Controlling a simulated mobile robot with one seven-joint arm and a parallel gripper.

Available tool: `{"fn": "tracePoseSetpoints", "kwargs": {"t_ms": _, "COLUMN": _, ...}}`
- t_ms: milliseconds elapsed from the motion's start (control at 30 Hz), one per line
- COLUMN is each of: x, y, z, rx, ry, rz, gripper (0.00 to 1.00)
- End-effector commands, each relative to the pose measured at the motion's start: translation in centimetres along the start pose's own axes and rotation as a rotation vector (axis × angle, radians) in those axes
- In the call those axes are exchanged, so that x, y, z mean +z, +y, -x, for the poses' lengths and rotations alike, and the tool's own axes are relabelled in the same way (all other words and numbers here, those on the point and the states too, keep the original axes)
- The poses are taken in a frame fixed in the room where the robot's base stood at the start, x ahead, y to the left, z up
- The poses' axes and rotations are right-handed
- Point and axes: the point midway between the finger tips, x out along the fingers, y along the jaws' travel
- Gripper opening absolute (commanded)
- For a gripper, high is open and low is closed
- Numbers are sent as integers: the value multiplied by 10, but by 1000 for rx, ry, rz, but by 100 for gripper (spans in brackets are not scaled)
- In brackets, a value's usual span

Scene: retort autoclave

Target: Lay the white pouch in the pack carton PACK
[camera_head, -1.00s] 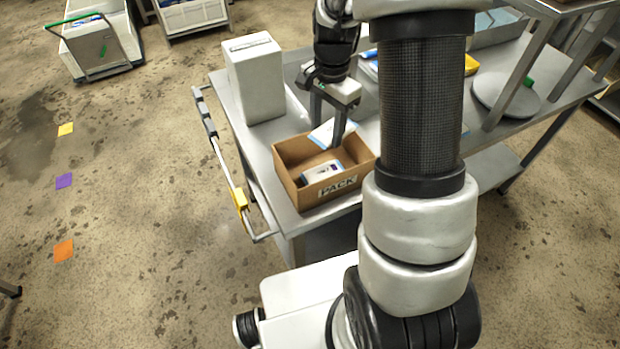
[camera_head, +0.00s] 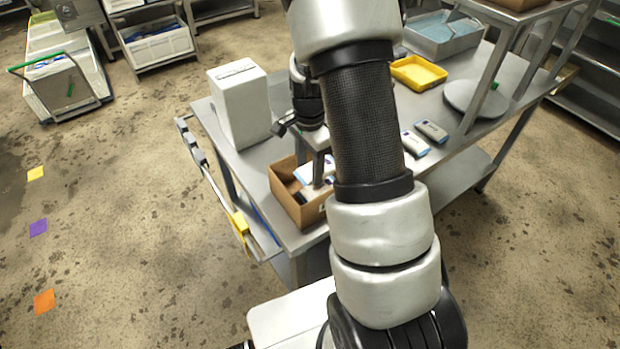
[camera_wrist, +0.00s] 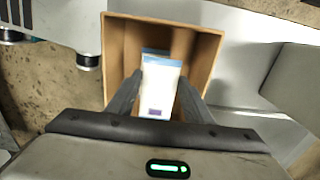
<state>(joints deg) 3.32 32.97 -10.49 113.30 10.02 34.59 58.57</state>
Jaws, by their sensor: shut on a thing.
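The pack carton (camera_head: 290,211) is an open brown cardboard box on the steel table, partly hidden by my arm in the head view. The wrist view looks down into the carton (camera_wrist: 210,62). My gripper (camera_head: 319,182) is at the carton's mouth. It is shut on a white pouch (camera_wrist: 160,87) with a blue end and a small dark mark. The pouch shows as a white patch (camera_head: 303,173) in the head view, at the carton opening. I cannot tell whether it touches the carton floor.
A tall white box (camera_head: 240,105) stands behind the carton at the table's left end. A yellow tray (camera_head: 418,73), a round grey disc (camera_head: 477,98) and a grey bin (camera_head: 443,36) stand farther back.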

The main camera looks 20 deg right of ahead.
Motion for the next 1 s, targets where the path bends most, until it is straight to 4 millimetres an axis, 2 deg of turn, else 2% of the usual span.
{"fn": "tracePoseSetpoints", "kwargs": {"t_ms": 367, "x": 0, "y": 0, "z": -40, "rx": 1, "ry": 0, "rz": 0, "gripper": 23}}
{"fn": "tracePoseSetpoints", "kwargs": {"t_ms": 800, "x": 0, "y": 0, "z": -48, "rx": -2, "ry": 1, "rz": 1, "gripper": 23}}
{"fn": "tracePoseSetpoints", "kwargs": {"t_ms": 833, "x": 0, "y": 0, "z": -48, "rx": -2, "ry": 1, "rz": 1, "gripper": 48}}
{"fn": "tracePoseSetpoints", "kwargs": {"t_ms": 933, "x": 0, "y": 0, "z": -46, "rx": -2, "ry": 1, "rz": 1, "gripper": 65}}
{"fn": "tracePoseSetpoints", "kwargs": {"t_ms": 1000, "x": 0, "y": 0, "z": -46, "rx": -1, "ry": 1, "rz": 1, "gripper": 65}}
